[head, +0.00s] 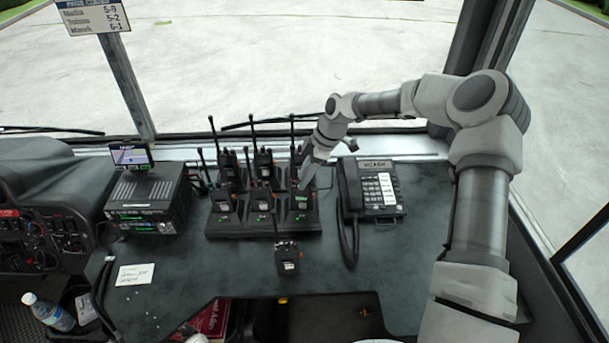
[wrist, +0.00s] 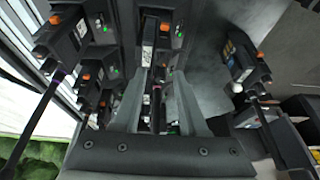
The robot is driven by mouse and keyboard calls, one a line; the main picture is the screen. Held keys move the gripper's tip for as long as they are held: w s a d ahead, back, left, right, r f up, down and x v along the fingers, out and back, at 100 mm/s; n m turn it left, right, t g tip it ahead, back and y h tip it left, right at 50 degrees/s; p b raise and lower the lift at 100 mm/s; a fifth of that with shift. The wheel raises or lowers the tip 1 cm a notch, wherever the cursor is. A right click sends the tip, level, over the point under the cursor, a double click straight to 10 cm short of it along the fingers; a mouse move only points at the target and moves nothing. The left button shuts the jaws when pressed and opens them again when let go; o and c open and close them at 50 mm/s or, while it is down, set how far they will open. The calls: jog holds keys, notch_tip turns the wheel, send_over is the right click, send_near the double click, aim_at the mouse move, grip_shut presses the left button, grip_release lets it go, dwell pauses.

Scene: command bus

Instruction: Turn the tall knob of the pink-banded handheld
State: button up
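Several black handhelds stand upright in a black charging rack (head: 265,229). My gripper (head: 304,180) is at the rack's right end, over the front-right handheld (head: 301,201). In the wrist view my gripper (wrist: 163,76) has its two fingers apart, with a handheld (wrist: 149,38) and its dark upright parts between and beyond them. I cannot tell whether the fingers touch it. A small pinkish patch shows low between the fingers, and a purple-pink tint shows on the antenna of the upper-left handheld (wrist: 70,33). Which one carries the pink band is unclear. The tall knob is not clearly distinguishable.
A desk phone (head: 372,190) stands close right of the rack. A radio unit with a screen (head: 147,200) is left. The dark desk's right side is clear.

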grip_shut()
jog(key=shift+s+f+m+t+b, duration=0.15)
jog(key=shift+m+t+b, duration=0.25)
jog(key=shift+m+b, duration=0.6)
jog(key=shift+r+m+t+b, duration=0.2)
jog(key=shift+m+t+b, duration=0.35)
jog(key=shift+m, duration=0.75)
jog(key=shift+o, duration=0.9)
grip_release()
